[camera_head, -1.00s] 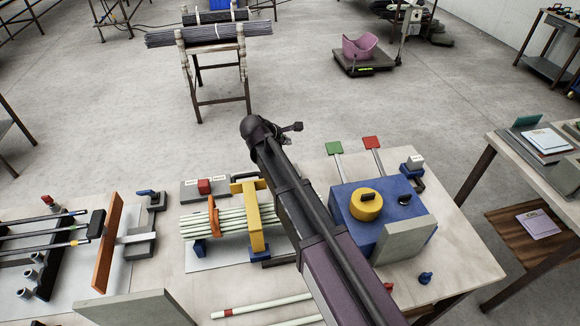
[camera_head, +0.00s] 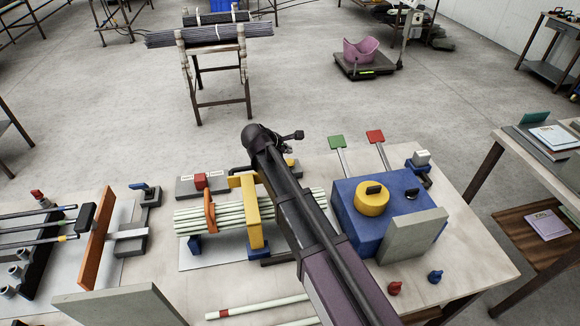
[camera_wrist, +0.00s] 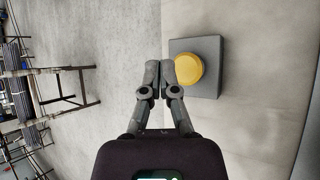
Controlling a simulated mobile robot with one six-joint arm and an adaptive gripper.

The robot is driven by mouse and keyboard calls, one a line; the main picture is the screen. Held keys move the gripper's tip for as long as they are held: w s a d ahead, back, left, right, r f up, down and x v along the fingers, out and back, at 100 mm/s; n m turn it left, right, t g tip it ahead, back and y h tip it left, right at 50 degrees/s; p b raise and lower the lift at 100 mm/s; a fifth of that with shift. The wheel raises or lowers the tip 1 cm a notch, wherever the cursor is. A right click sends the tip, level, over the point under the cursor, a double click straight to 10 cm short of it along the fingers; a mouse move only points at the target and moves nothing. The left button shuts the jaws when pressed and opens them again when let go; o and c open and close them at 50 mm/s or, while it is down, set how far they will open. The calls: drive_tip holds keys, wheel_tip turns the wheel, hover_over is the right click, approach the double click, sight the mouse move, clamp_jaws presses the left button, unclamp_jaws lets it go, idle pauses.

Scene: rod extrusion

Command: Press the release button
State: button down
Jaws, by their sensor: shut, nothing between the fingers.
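A round yellow button (camera_wrist: 188,69) sits on a square dark grey base (camera_wrist: 207,80) in the wrist view. In the head view, a small yellow piece (camera_head: 290,162) shows just right of my arm, probably the same button, partly hidden. My gripper (camera_wrist: 158,76) is shut and empty. In the wrist view its fingertips lie at the left edge of the button, the right one slightly overlapping it. I cannot tell whether they touch it. In the head view my arm hides most of the gripper.
A red button (camera_head: 201,180) on a grey base stands left of my arm. Near it, pale rods (camera_head: 225,216) lie in a yellow and orange frame. A blue box (camera_head: 354,238) with a yellow knob stands right of my arm. Open floor lies beyond the table.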

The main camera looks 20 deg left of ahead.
sight(291, 159)
drive_tip(key=shift+f+b, duration=0.8)
drive_tip(key=shift+f, duration=0.3)
drive_tip(key=shift+f+b, duration=0.95)
idle(1.9)
drive_tip(key=shift+r, duration=0.15)
drive_tip(key=shift+r+p, duration=0.85)
drive_tip(key=shift+p, duration=0.1)
drive_tip(key=shift+r+p, duration=2.5)
drive_tip(key=shift+p, duration=0.05)
